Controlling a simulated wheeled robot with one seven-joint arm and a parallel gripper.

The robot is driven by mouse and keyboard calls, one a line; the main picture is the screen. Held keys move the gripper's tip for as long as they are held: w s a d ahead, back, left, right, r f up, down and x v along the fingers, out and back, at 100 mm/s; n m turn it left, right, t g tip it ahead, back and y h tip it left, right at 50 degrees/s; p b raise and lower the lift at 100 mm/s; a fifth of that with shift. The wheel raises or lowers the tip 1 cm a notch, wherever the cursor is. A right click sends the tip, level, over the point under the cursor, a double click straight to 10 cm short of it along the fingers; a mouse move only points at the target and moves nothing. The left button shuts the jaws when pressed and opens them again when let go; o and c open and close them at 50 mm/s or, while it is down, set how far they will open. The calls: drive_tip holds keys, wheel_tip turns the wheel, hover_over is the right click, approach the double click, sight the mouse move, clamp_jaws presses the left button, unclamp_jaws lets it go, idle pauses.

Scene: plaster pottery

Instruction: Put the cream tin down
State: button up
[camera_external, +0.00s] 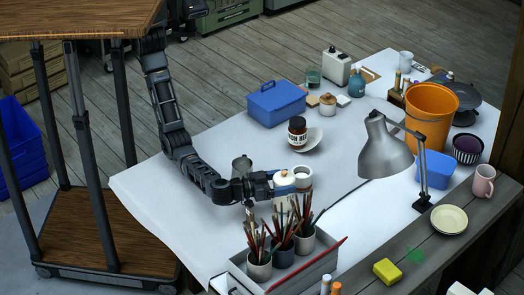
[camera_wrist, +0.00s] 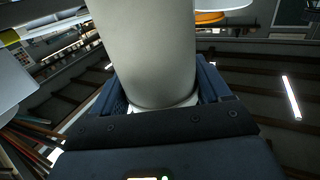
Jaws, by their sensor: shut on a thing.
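The cream tin (camera_external: 284,184) is at the end of my outstretched arm, in the middle of the white table (camera_external: 205,140). In the wrist view the tin (camera_wrist: 155,50) is a plain pale cylinder filling the upper middle, between the two blue fingers. My gripper (camera_external: 280,188) is shut on it; in the wrist view the fingers (camera_wrist: 160,100) press on both sides. The tin looks upright in the outside view. I cannot tell whether its base touches the table, as brushes and the gripper hide it.
A white jar (camera_external: 302,176) stands close right of the tin, and a grey metal mug (camera_external: 241,166) is behind the forearm. Pots of brushes (camera_external: 283,246) in a grey tray stand in front. A desk lamp (camera_external: 387,152) is to the right. The table's left part is clear.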

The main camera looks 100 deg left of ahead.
drive_tip(key=shift+f, duration=0.15)
drive_tip(key=o, duration=1.4)
drive_tip(key=shift+r, duration=0.3)
drive_tip(key=v, duration=0.2)
drive_tip(key=shift+s+d+f, duration=0.15)
drive_tip(key=shift+s+d, duration=0.05)
drive_tip(key=shift+s, duration=0.1)
wheel_tip(320, 180, up, 6)
drive_tip(key=shift+s+f, duration=0.15)
drive_tip(key=shift+f, duration=0.05)
drive_tip(key=shift+r, duration=0.75)
